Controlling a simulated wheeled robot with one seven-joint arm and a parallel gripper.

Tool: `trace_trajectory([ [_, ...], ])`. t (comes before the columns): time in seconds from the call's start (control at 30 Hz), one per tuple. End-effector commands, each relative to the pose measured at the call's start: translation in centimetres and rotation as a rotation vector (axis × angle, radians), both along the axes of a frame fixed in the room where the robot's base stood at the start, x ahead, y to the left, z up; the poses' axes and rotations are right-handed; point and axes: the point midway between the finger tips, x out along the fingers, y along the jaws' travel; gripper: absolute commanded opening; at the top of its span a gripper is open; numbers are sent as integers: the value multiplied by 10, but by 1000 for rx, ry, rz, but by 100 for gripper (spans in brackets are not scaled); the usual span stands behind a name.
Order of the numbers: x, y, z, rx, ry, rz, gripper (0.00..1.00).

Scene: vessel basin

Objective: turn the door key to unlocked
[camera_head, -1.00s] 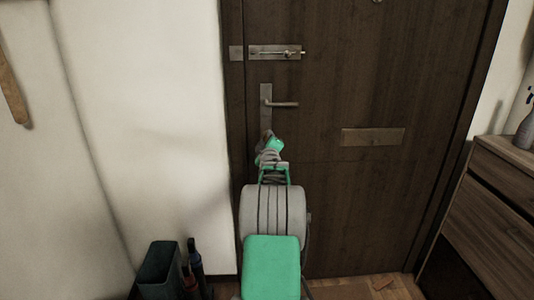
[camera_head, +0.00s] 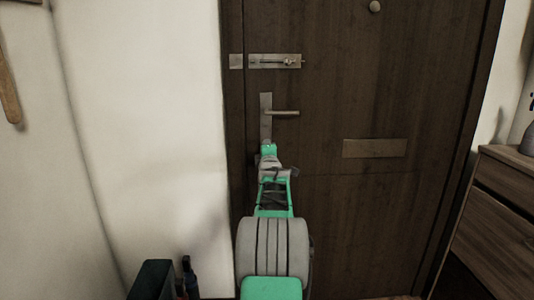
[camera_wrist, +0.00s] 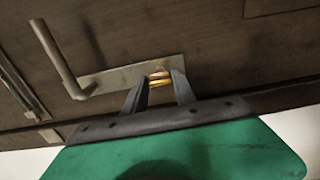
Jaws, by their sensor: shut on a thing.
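The dark wooden door (camera_head: 345,100) fills the middle of the head view and is closed. Its metal lock plate (camera_head: 265,103) carries a lever handle (camera_head: 285,113), which also shows in the wrist view (camera_wrist: 55,58). In the wrist view, a small brass-coloured key (camera_wrist: 158,79) is at the end of the plate, between the fingers of my gripper (camera_wrist: 160,84). My gripper is shut on the key. In the head view my gripper (camera_head: 268,148) is at the bottom of the plate, below the lever, and hides the key.
A slide bolt (camera_head: 275,61) is above the handle and a letter plate (camera_head: 375,148) is to the right. A wooden drawer cabinet (camera_head: 495,220) stands at the right. A dark bin (camera_head: 153,280) stands at the lower left by the white wall.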

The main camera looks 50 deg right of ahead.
Motion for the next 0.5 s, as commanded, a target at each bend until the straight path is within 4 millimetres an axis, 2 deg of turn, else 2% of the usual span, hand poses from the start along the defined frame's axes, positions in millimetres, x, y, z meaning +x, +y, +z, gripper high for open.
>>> trace_trajectory([
  [0.33, 0, 0, 2, -5, 1, 1, 0],
  [0.37, 0, 0, 2, -5, 1, 1, 33],
  [0.5, 0, 0, 1, -3, 1, 1, 45],
])
